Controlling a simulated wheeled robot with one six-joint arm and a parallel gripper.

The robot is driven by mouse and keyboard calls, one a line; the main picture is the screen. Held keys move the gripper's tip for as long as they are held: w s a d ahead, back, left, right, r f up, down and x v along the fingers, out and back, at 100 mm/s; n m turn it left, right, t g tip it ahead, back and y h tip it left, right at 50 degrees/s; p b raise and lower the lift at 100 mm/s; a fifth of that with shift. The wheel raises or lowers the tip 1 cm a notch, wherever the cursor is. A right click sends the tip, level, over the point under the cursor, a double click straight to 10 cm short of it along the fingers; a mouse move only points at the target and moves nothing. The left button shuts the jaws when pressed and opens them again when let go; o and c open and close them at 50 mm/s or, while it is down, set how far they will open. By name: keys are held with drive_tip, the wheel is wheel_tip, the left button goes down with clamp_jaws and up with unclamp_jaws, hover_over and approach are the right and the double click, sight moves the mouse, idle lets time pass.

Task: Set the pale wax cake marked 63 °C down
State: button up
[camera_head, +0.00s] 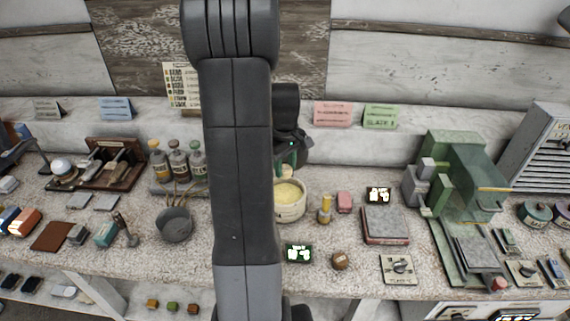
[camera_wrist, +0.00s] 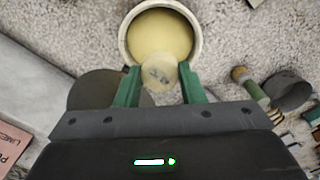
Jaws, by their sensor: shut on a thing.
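My gripper (camera_wrist: 160,78) has its two green fingers shut on a small pale, round wax cake (camera_wrist: 158,71). Its marking is too small to read. In the wrist view the cake overlaps the near part of a round white-rimmed pot (camera_wrist: 124,45) with pale yellow contents (camera_wrist: 160,34). I cannot tell the height between cake and pot. In the head view my gripper (camera_head: 287,172) is partly hidden behind my arm, above the same pot (camera_head: 292,216), whose left side the arm also covers.
Right of the pot stand a small yellow-topped bottle (camera_head: 325,210), a pink block (camera_head: 344,202) and a grey-topped plate (camera_head: 385,224). A lit display (camera_head: 298,254) and a brown ball (camera_head: 340,260) lie in front. A dark pan (camera_head: 174,224) stands to the left.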

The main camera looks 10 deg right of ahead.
drive_tip(key=b, duration=0.4)
hover_over(285, 196)
drive_tip(key=shift+f, duration=2.7)
drive_tip(key=shift+f+b, duration=1.15)
drive_tip(key=shift+f, duration=0.7)
drive_tip(key=o, duration=1)
drive_tip(key=shift+o, duration=0.2)
drive_tip(key=shift+r, duration=0.15)
drive_tip(key=shift+r+p, duration=1.45)
drive_tip(key=shift+r, duration=0.45)
